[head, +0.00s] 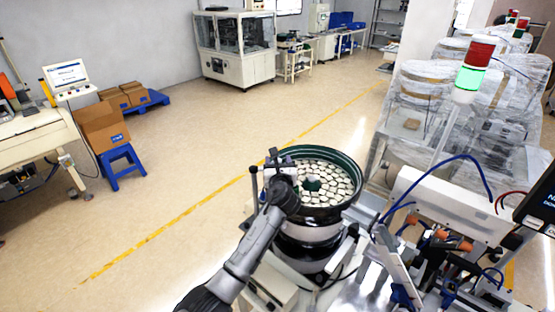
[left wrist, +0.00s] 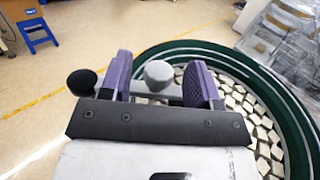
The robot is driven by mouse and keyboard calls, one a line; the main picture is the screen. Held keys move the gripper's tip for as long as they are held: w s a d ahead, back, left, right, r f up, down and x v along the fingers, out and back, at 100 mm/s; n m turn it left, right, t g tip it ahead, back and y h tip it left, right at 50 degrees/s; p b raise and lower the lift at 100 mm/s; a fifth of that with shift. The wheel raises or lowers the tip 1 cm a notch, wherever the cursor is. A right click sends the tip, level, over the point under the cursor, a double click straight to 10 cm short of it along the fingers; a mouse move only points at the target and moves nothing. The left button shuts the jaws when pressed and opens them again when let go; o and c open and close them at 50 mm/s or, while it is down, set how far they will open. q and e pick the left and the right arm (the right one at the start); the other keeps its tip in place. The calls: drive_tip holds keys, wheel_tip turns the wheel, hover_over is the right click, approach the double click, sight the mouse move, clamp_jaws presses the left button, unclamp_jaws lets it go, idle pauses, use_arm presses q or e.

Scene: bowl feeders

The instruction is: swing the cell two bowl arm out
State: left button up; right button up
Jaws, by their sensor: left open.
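The round bowl feeder (head: 350,160) has a dark green rim and holds many small pale square parts. Its green wall also shows in the left wrist view (left wrist: 292,112). My left gripper (head: 274,158) is at the bowl's left edge. In the left wrist view its two purple-padded fingers (left wrist: 160,78) are open, with a grey rounded knob (left wrist: 158,73) between them and gaps on both sides. A black round knob (left wrist: 82,82) is left of the fingers; it tops a post in the head view (head: 254,170). The bowl arm is mostly hidden behind my gripper. My right gripper is out of view.
A signal tower (head: 470,75) with red and green lights stands right of the bowl, by wrapped machines (head: 430,90). Blue hoses and a fixture (head: 440,245) crowd the lower right. Open floor (head: 190,165) with a yellow line lies left of the bowl.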

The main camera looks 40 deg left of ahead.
use_arm(q)
drive_tip(key=shift+w+a, duration=0.5)
clamp_jaws()
idle(0.4)
